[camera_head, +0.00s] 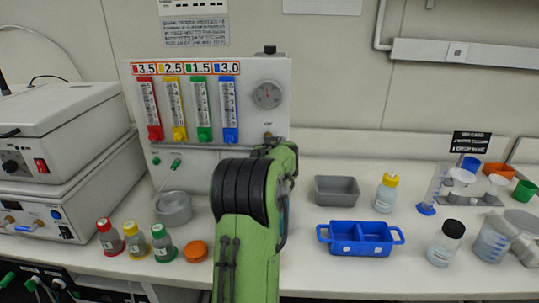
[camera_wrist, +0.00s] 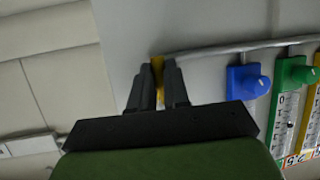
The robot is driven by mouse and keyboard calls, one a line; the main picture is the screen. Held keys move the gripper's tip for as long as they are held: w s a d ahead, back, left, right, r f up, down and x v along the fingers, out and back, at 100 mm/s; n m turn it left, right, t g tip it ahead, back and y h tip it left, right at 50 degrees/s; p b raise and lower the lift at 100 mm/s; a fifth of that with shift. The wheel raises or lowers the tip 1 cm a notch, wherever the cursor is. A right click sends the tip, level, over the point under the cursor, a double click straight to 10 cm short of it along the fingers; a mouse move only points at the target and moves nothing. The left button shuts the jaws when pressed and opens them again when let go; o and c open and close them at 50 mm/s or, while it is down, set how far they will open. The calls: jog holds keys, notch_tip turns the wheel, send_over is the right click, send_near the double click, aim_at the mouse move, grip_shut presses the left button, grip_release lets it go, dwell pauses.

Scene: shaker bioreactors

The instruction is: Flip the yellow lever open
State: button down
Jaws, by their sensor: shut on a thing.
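The yellow lever (camera_wrist: 158,70) shows in the wrist view as a narrow yellow piece between my fingertips, against the grey panel face. My gripper (camera_wrist: 160,82) is shut on it, with one dark finger on each side. Most of the lever is hidden by the fingers, so its angle is hard to tell. In the head view my green arm reaches to the lower right of the flow-meter panel (camera_head: 208,78) and hides the gripper and the lever.
A grey tube (camera_wrist: 225,44) runs along the panel near my fingertips. A blue knob (camera_wrist: 248,81) and a green knob (camera_wrist: 293,75) lie to the right. Red-capped (camera_head: 108,238) and other bottles stand left of my arm; a blue tray (camera_head: 341,247) stands right.

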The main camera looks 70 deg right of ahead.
dwell(0.4)
jog(key=c, duration=1.1)
grip_release()
jog(key=b+v, duration=0.1)
jog(key=v, duration=1.4)
jog(key=shift+s+a, duration=0.3)
